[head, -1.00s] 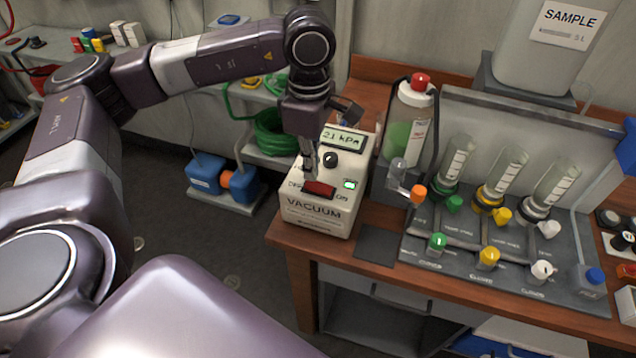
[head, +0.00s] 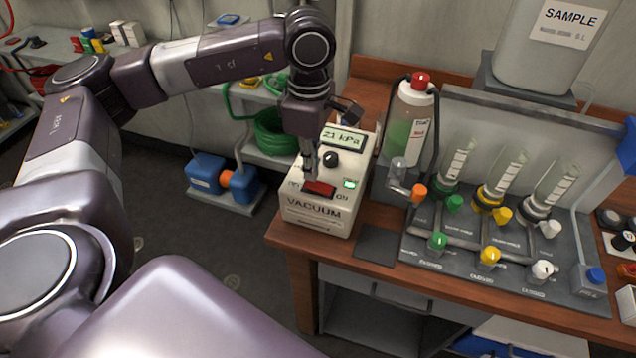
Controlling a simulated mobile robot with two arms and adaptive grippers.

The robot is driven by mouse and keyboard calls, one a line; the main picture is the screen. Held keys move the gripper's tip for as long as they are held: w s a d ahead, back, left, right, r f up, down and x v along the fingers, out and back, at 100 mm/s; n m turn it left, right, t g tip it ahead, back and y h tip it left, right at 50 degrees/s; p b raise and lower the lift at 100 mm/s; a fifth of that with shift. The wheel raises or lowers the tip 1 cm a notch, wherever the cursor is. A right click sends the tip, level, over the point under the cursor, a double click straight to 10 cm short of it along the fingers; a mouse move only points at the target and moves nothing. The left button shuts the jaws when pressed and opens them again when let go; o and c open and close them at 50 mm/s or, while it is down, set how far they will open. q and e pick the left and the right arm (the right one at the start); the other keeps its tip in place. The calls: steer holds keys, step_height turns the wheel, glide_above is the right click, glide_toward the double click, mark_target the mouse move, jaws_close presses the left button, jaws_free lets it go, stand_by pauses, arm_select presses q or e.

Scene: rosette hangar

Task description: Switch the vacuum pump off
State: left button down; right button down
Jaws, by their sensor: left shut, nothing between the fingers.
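The vacuum pump (head: 318,212) is a cream box marked VACUUM at the left end of the wooden bench. Its display (head: 343,138) reads about 21 kPa. A black knob (head: 330,159) sits below the display. A red rocker switch (head: 319,189) is on the front part of its top, with a lit green lamp (head: 350,184) to the right. My left gripper (head: 309,178) is shut and points down, its tips at the left part of the red switch. Whether they touch it is hard to tell. My right gripper is not in view.
Right of the pump stand a bottle with a red cap (head: 412,120) and a grey manifold board (head: 480,240) with coloured valves and tilted glass tubes. A large SAMPLE container (head: 540,60) is behind. A small dark mat (head: 377,245) lies right of the pump.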

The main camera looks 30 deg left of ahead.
mark_target(311, 183)
arm_select(q)
steer(key=shift+f+b, duration=0.85)
steer(key=shift+f, duration=0.15)
stand_by(0.3)
steer(key=shift+r+p, duration=2)
steer(key=shift+r, duration=1.6)
steer(key=shift+f, duration=0.1)
